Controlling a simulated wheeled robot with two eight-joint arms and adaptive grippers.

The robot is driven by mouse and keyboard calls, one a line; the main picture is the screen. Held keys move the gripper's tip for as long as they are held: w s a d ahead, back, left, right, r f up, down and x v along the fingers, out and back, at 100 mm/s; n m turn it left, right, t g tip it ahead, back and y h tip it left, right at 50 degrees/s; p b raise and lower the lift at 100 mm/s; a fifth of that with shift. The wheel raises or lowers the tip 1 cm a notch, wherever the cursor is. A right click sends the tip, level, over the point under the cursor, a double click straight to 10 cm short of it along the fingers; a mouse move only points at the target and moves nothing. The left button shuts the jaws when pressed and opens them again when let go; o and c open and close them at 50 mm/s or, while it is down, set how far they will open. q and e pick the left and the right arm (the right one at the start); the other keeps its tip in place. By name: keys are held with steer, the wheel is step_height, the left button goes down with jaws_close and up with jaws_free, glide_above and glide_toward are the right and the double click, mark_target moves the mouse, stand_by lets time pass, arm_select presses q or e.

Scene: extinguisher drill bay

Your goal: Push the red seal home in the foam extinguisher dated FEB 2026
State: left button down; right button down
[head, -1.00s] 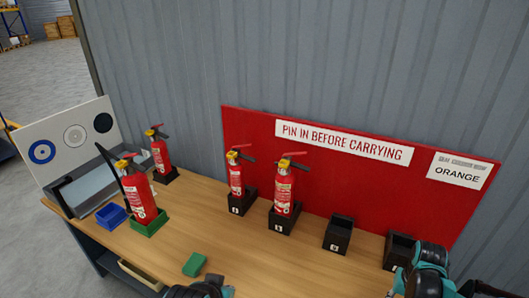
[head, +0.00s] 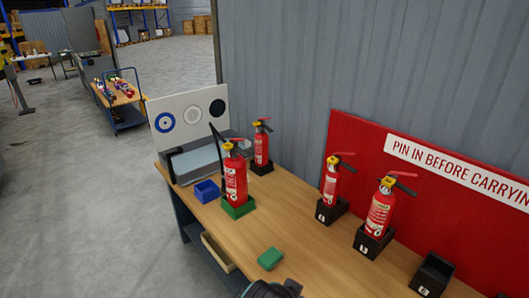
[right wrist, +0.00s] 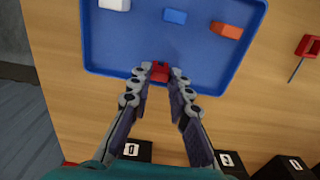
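In the head view, red extinguishers stand upright: one in a green holder (head: 236,180), one behind it (head: 261,145), and two in black holders at the red board (head: 331,186) (head: 380,212). Their date labels are too small to read. In the right wrist view, my right gripper (right wrist: 162,73) is over a blue tray (right wrist: 97,50), its fingertips closed on both sides of a small red piece (right wrist: 160,70), which they partly hide. My left gripper (head: 272,289) shows only in part at the head view's bottom edge; its fingers are not clear.
The tray also holds white (right wrist: 115,4), blue (right wrist: 175,16) and orange (right wrist: 227,30) pieces. A red tag with a thin pin (right wrist: 307,46) lies right of it. A blue bin (head: 206,191) and green block (head: 270,258) are on the bench. An empty black holder (head: 432,275) stands right.

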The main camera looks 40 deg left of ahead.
steer(key=shift+r, duration=0.1)
steer(key=shift+r+p, duration=1.1)
steer(key=shift+r, duration=0.3)
